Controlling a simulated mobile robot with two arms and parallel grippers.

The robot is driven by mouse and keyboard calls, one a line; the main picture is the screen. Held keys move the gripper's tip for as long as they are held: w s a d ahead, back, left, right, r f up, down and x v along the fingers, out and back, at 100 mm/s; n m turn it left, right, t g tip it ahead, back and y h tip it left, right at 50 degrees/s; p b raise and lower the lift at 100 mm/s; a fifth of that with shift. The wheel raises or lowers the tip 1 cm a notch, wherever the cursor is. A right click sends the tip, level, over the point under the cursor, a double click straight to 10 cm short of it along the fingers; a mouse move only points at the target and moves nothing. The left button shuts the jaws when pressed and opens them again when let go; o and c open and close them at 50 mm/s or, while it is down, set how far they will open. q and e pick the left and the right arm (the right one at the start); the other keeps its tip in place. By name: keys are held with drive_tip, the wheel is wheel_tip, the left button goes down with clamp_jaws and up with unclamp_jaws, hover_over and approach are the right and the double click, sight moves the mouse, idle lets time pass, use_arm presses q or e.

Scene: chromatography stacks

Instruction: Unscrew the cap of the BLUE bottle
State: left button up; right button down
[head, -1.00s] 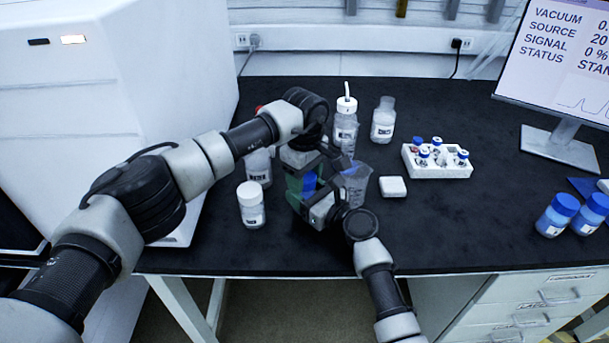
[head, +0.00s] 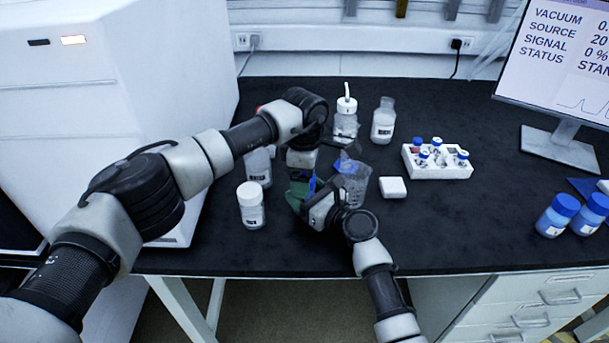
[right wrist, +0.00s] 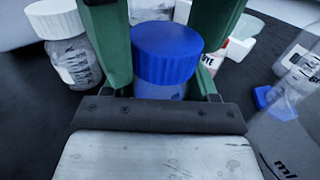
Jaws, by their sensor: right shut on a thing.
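The blue-capped bottle stands upright in the right wrist view, where its ribbed blue cap (right wrist: 167,55) and the top of its body (right wrist: 160,90) show between two green fingers. In the head view a little of its blue (head: 311,184) shows among the grippers. My right gripper (right wrist: 162,45) is shut on the blue bottle, one finger on each side. My left gripper (head: 305,172) is above the bottle, pointing down, in the head view. Its fingertips are partly hidden, so its opening is unclear. The cap appears seated on the bottle.
A white-capped bottle (head: 251,205) stands close on the left. A clear beaker (head: 357,187) is close on the right. A wash bottle (head: 346,120) and another bottle (head: 383,122) stand behind. A vial rack (head: 437,162) and blue-capped bottles (head: 557,215) are farther right.

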use_arm(q)
wheel_tip(320, 180, up, 4)
drive_tip(key=shift+r, duration=0.2)
drive_tip(key=shift+c, duration=0.3)
wheel_tip(320, 180, up, 4)
drive_tip(key=shift+f+n, duration=0.1)
drive_tip(key=shift+n, duration=1)
drive_tip(key=shift+f, duration=3.9)
drive_tip(key=c, duration=0.9)
drive_tip(key=n, duration=0.4)
drive_tip(key=shift+c, duration=0.2)
drive_tip(key=n, duration=0.5)
drive_tip(key=shift+n, duration=0.4)
